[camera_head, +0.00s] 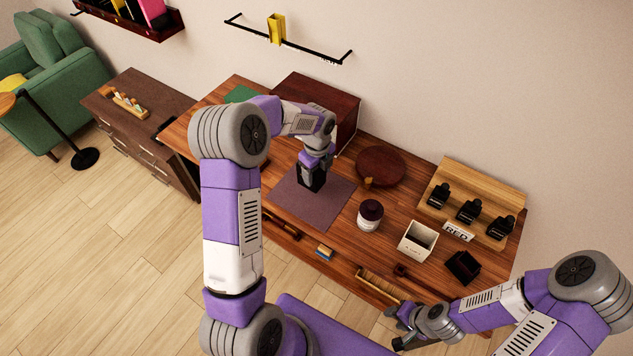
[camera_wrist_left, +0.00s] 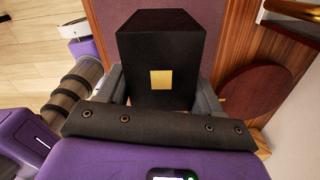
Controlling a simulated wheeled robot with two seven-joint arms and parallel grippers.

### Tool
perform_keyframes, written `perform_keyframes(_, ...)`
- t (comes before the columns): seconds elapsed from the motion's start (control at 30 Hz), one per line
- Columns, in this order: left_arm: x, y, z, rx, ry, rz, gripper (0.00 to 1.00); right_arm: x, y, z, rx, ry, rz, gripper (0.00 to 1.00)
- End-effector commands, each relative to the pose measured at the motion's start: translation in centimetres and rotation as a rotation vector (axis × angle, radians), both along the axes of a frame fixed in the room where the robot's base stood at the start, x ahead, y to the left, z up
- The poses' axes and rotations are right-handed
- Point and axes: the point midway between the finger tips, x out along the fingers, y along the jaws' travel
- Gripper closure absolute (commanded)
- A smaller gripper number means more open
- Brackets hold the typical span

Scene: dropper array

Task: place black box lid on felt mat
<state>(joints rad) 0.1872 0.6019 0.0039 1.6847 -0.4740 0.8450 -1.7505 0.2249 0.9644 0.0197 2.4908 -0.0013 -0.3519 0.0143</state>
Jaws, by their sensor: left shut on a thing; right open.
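The black box lid (camera_head: 312,180) is dark, with a gold square on one face in the left wrist view (camera_wrist_left: 160,58). My left gripper (camera_head: 315,163) is shut on it, with a finger on either side. The lid is at the far part of the purple-grey felt mat (camera_head: 322,212); I cannot tell whether it touches the mat. The mat also shows behind the lid in the left wrist view (camera_wrist_left: 222,22). My right gripper (camera_head: 398,328) is open and empty near the table's front edge, low in the head view.
Right of the mat stand a dark-lidded jar (camera_head: 369,217), a white open box (camera_head: 417,242), a black open box (camera_head: 463,267) and a rack (camera_head: 494,188) with black bottles and a "RED" label. A round dark-red disc (camera_head: 381,164) and a dark-red case (camera_head: 325,100) lie behind.

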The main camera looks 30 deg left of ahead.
Motion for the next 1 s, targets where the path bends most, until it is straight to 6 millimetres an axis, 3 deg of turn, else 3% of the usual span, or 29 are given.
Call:
perform_keyframes(0.4,0.0,0.0,-4.6,0.0,0.001,0.001,1.0,0.0,0.0,-0.3,0.0,0.0,0.0,0.57)
perform_keyframes(0.8,0.0,0.0,-5.3,0.0,-0.001,0.001,1.0,0.0,0.0,-0.6,0.0,0.0,0.0,0.57)
perform_keyframes(0.83,0.0,0.0,-5.2,0.0,-0.001,0.001,0.32,0.0,0.0,-0.6,0.0,0.0,0.0,0.57)
perform_keyframes(1.0,0.0,0.0,-5.2,0.0,-0.001,0.001,0.09,0.0,0.0,-0.5,0.0,0.0,0.0,0.57)
